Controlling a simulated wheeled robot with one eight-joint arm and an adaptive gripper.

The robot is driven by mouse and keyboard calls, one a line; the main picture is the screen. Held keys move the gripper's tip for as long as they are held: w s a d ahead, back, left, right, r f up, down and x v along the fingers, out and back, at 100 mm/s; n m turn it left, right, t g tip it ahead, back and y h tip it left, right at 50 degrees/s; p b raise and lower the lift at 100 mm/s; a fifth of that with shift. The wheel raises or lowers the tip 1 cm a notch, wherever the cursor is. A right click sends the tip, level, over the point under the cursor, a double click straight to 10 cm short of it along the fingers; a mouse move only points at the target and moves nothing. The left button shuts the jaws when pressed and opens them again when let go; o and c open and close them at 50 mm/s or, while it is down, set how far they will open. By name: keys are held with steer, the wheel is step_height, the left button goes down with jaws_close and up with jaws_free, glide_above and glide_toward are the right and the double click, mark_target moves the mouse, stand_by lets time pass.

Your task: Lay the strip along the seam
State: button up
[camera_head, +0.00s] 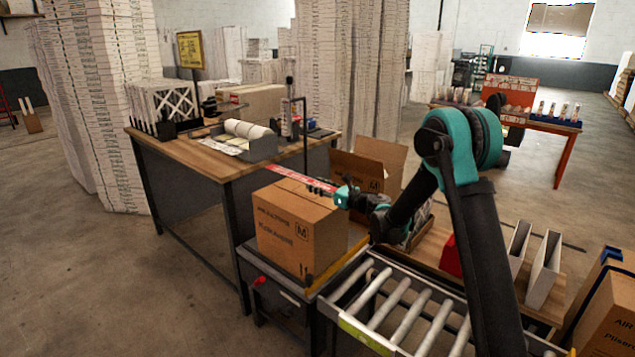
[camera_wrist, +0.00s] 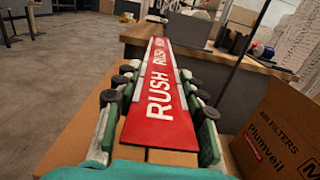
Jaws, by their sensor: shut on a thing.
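The strip (camera_head: 290,176) is red with white "RUSH" lettering and extends away from my gripper (camera_head: 331,190) over the top of a closed cardboard carton (camera_head: 288,236). In the wrist view the strip (camera_wrist: 160,92) runs lengthwise between the two fingers of my gripper (camera_wrist: 160,98), which is shut on its near part. The carton top (camera_wrist: 82,128) shows below and beside the strip. A short dark line, apparently the seam (camera_wrist: 147,155), shows at the strip's near end; the rest is hidden. I cannot tell whether the strip touches the carton.
An open carton (camera_head: 370,168) stands just behind and right of the closed one. A wooden workbench (camera_head: 215,160) with a label roll holder (camera_head: 248,140) stands behind left. A roller conveyor (camera_head: 400,305) lies in front right. A thin dark post (camera_head: 305,140) rises behind the carton.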

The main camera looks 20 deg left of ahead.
mark_target(318, 201)
steer(key=shift+f, duration=3.2)
steer(key=o, duration=0.8)
steer(key=shift+d, duration=0.1)
steer(key=shift+v, duration=4.45)
